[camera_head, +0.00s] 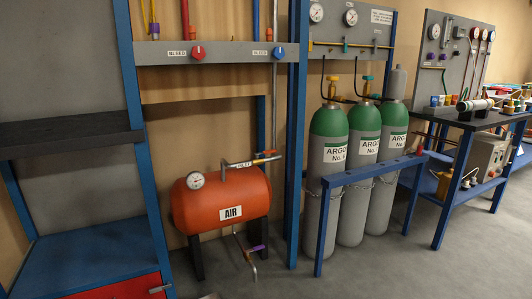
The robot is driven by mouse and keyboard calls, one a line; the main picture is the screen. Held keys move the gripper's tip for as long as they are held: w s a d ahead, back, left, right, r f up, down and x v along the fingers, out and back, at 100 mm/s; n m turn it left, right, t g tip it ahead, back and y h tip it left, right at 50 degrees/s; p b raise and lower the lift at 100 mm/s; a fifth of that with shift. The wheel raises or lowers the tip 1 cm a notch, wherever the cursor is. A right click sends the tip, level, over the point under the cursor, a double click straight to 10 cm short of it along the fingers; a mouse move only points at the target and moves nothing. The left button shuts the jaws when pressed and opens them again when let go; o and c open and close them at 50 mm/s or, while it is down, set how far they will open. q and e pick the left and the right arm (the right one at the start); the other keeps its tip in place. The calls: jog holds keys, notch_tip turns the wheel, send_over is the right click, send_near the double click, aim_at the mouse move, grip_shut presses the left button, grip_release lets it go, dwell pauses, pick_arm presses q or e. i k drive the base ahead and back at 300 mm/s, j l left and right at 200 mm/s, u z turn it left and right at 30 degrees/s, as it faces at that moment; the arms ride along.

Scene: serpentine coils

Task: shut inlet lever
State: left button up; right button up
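An orange air tank (252,190) stands low at the centre left, with a round gauge (196,180) on its left end. A pipe leaves its top and runs right past a small tag (243,164) that seems to read INLET. At the pipe's right end is a small valve with a yellow and red part (268,154), seemingly the inlet lever; its angle is too small to tell. A purple lever (256,248) sits on the pipe under the tank. Neither of my grippers is in view.
Blue posts (299,130) frame the tank bay. Green-topped argon cylinders (331,130) stand behind a blue rail (370,172) to the right. A grey panel (225,53) with red and blue bleed knobs is above. The floor (375,265) in front is clear.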

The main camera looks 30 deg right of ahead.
aim_at(274, 151)
jog(key=i+l, duration=0.75)
jog(key=i+z, duration=0.05)
jog(key=i, duration=0.05)
